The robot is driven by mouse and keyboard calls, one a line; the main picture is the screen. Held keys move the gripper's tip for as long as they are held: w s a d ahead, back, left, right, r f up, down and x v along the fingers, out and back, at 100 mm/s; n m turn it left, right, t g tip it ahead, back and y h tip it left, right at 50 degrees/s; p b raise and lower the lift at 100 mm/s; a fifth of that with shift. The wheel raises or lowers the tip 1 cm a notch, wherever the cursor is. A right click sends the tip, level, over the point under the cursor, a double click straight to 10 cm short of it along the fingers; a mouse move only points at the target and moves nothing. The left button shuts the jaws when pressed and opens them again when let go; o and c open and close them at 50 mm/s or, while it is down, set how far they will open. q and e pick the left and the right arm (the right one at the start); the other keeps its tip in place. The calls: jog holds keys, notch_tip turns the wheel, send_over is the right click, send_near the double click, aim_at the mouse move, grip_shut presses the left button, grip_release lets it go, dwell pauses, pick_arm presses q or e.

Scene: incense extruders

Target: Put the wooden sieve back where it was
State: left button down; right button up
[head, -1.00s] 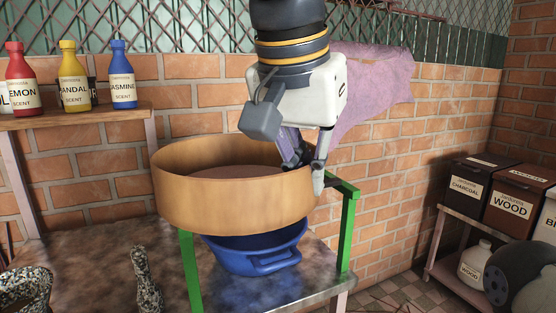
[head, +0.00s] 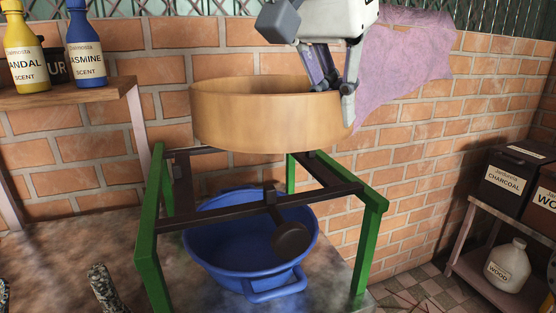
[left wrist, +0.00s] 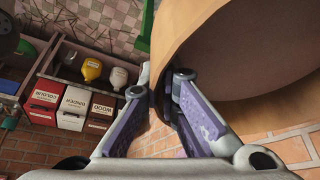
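The wooden sieve (head: 265,118) is a wide round light-brown hoop, held roughly level above the back of a green-legged stand (head: 372,225) with dark crossbars. My left gripper (head: 338,88) is shut on the right side of its rim, one finger inside and one outside. In the left wrist view, the sieve wall (left wrist: 190,40) passes between the fingers (left wrist: 170,95). A blue basin (head: 225,255) sits beneath the stand's frame. The sieve's lower edge hides part of the back of the stand. My right gripper is not in view.
A shelf at left (head: 70,96) holds yellow and blue scent bottles. A brick wall with a purple cloth (head: 410,50) stands behind. A low shelf at right holds a charcoal box (head: 507,178) and a white wood jug (head: 506,265).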

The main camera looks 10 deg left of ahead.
pick_arm(q)
jog(key=w+a+f, duration=0.6)
jog(key=f, duration=0.4)
jog(key=c, duration=1.8)
grip_release()
jog(key=shift+w+a+f, duration=0.1)
jog(key=shift+f, duration=0.05)
jog(key=v, duration=1.1)
jog(key=shift+s+r, duration=0.25)
jog(key=shift+r, duration=0.1)
